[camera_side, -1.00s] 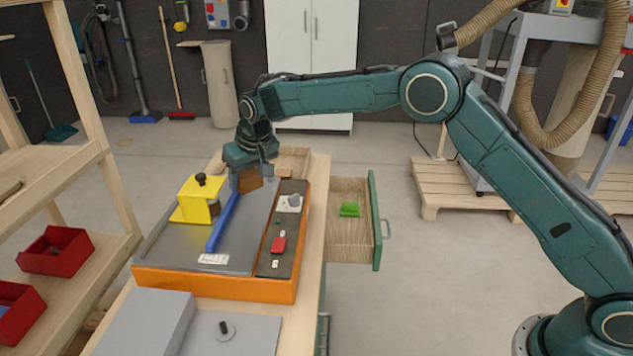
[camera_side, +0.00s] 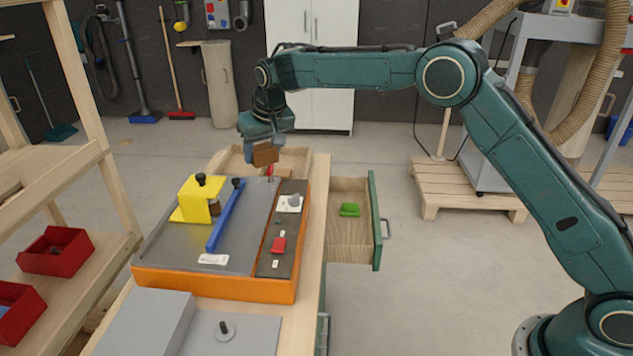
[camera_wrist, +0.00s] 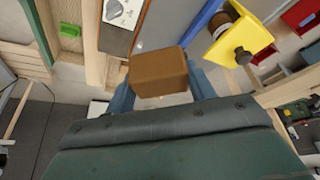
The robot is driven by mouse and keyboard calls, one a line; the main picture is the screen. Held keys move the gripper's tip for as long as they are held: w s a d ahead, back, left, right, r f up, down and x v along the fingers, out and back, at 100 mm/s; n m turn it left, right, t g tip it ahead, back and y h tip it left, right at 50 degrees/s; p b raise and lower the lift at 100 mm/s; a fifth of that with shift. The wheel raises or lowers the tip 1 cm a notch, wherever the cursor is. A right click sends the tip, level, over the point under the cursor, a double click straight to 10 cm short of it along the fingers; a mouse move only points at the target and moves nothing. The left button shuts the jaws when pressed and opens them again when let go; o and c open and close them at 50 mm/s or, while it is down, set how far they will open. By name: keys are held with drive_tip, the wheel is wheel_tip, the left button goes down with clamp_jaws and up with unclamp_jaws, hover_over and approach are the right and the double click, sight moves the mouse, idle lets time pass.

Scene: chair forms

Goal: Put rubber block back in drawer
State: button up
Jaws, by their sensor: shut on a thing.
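The brown rubber block (camera_side: 265,153) is held in my gripper (camera_side: 262,148), above the far end of the machine. In the wrist view the brown block (camera_wrist: 158,72) sits between the two blue-grey fingers of my gripper (camera_wrist: 160,90). The wooden drawer (camera_side: 347,190) with a green front stands open at the right of the bench. A green piece (camera_side: 349,209) lies in it, with bare floor around it. In the wrist view, part of the drawer and the green piece (camera_wrist: 70,30) show at the upper left.
The orange-sided machine (camera_side: 215,289) has a blue fence (camera_side: 226,216) and a yellow fixture (camera_side: 198,197) on its top. A wooden tray (camera_side: 295,158) lies at the bench's far end. Red bins (camera_side: 55,249) stand on the left shelf. Air between machine and drawer is clear.

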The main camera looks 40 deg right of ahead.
drive_tip(key=s+d+m+h, duration=0.15)
drive_tip(key=d+m, duration=0.25)
drive_tip(key=d, duration=0.8)
drive_tip(key=m+g+h, duration=0.1)
drive_tip(key=m, duration=0.3)
hover_over(350, 239)
drive_tip(key=s+a, duration=0.1)
wheel_tip(350, 239, down, 14)
drive_tip(key=f, duration=0.1)
drive_tip(key=shift+f, duration=0.15)
drive_tip(key=shift+f, duration=0.1)
wheel_tip(350, 239, down, 16)
drive_tip(key=shift+r, duration=0.25)
drive_tip(key=shift+f, duration=0.15)
drive_tip(key=shift+f, duration=2)
drive_tip(key=shift+f, duration=0.1)
